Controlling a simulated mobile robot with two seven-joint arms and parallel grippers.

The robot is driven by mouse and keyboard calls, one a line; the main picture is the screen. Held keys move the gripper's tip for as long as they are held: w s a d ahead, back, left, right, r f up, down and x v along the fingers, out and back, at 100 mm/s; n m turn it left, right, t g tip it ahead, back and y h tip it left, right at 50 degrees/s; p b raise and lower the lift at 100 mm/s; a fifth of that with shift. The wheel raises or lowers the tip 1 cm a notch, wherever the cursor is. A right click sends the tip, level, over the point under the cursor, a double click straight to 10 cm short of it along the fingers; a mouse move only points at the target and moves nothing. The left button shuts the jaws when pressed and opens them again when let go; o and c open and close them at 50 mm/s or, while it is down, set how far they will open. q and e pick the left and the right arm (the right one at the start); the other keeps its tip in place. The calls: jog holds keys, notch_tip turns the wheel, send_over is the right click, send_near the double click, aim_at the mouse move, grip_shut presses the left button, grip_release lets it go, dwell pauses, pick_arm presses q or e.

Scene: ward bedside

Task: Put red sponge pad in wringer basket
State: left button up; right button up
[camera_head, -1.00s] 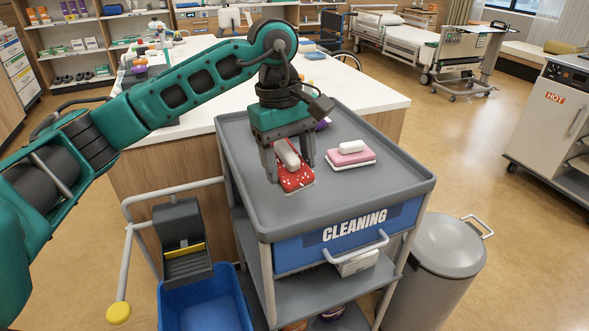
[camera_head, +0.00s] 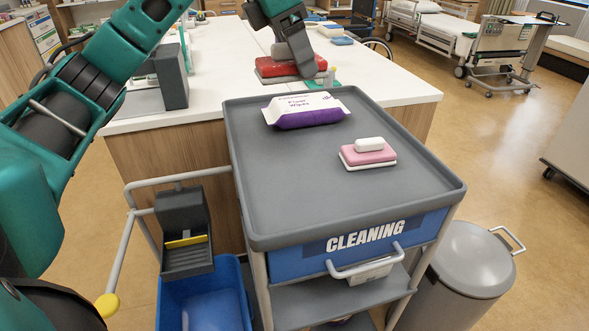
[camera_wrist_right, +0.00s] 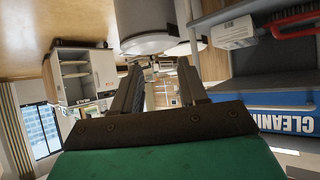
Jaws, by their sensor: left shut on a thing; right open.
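The red sponge pad (camera_head: 280,67) shows in the head view at the top, in front of the white counter. My left gripper (camera_head: 303,66) is shut on it and holds it up beyond the far edge of the cart in the picture; the fingers hide part of it. The wringer basket (camera_head: 184,225) is dark grey with a yellow strip, above the blue bucket at the lower left, well apart from the pad. In the right wrist view my right gripper (camera_wrist_right: 160,88) is open with nothing between its fingers.
The grey cleaning cart (camera_head: 290,205) bears a purple-and-white wipes pack (camera_head: 305,110) and a pink pad with a white top (camera_head: 367,154). The blue bucket (camera_head: 205,300) stands left of the cart. A grey bin (camera_head: 465,265) stands right.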

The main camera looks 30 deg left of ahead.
pick_arm(q)
jog(key=shift+f, duration=0.1)
jog(key=shift+f, duration=0.4)
notch_tip(320, 180, down, 14)
jog(key=b, duration=0.2)
jog(key=shift+b, duration=0.4)
jog(key=shift+f, duration=2.4)
pick_arm(e)
jog(key=shift+w+a+f+y, duration=0.35)
jog(key=shift+a+f, duration=0.2)
jog(key=shift+a, duration=0.2)
jog(key=shift+f, duration=0.1)
